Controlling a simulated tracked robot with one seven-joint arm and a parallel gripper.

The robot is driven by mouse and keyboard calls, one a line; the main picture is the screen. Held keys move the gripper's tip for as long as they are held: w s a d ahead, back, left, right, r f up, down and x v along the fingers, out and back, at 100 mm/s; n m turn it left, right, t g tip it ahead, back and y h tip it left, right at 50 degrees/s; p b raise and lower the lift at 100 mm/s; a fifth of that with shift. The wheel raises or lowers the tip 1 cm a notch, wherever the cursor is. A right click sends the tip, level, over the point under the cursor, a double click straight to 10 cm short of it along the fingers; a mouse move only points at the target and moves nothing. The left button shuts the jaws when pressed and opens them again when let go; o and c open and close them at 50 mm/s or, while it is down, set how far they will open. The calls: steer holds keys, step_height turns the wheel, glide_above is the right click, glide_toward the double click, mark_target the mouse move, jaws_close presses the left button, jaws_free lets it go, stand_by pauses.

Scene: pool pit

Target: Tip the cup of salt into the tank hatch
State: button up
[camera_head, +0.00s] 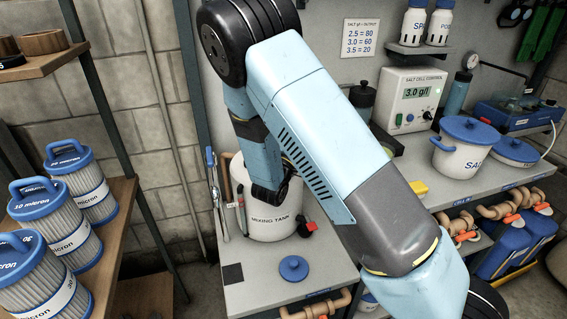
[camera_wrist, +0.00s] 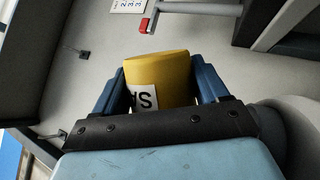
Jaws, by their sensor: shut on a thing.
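The yellow cup (camera_wrist: 158,68) is between the two blue fingers of my gripper (camera_wrist: 161,82) in the wrist view, which are shut on it. A white label with black letters shows on its side. The cup's mouth and the salt are hidden. In the head view, the white mixing tank (camera_head: 268,222) stands on the low bench. My arm passes in front of the tank's top, so the hatch cannot be seen. My gripper's end is at the tank's upper part there, and the cup is hidden.
A blue lid (camera_head: 293,268) lies on the bench in front of the tank. A white salt tub (camera_head: 463,150) and a salt cell control box (camera_head: 410,98) stand on the right counter. Filter cartridges (camera_head: 80,185) fill the left shelf.

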steer(key=shift+a+r+n+t+y, duration=0.2)
steer(key=shift+r+n+t+y, duration=0.3)
steer(key=shift+n, duration=0.4)
stand_by(0.8)
